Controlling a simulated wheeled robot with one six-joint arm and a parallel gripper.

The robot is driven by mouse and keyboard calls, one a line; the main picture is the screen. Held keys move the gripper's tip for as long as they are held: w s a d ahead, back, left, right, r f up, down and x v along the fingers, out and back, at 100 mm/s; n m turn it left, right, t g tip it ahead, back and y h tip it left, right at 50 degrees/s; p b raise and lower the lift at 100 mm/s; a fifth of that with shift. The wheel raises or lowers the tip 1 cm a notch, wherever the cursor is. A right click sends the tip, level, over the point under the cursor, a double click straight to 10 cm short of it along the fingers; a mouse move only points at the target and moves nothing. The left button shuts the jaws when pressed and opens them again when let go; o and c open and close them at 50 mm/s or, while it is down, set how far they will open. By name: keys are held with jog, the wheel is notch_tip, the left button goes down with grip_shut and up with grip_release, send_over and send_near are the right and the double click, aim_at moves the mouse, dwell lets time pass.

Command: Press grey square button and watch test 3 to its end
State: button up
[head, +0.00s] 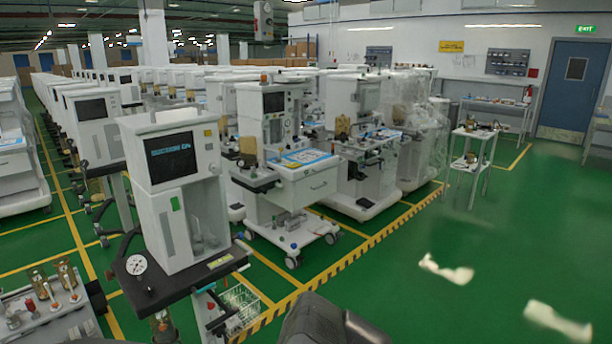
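The nearest machine, a white suction unit (205,165), stands at the left on a dark shelf (150,290). Its black screen (172,158) shows blue text that seems to read "SUCTION 0/4". I cannot make out a grey square button at this size, nor any "test 3" text. A dark grey part of my arm shows at the bottom centre, apart from the unit in the picture. No gripper fingers can be seen.
A round gauge (136,264) sits on the shelf's left corner. A wire basket (240,300) hangs below right. A white anaesthesia cart (310,188) stands behind, in rows of others. Yellow-black floor tape (372,243) edges them. The green floor at right is open.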

grip_shut()
dwell(1.5)
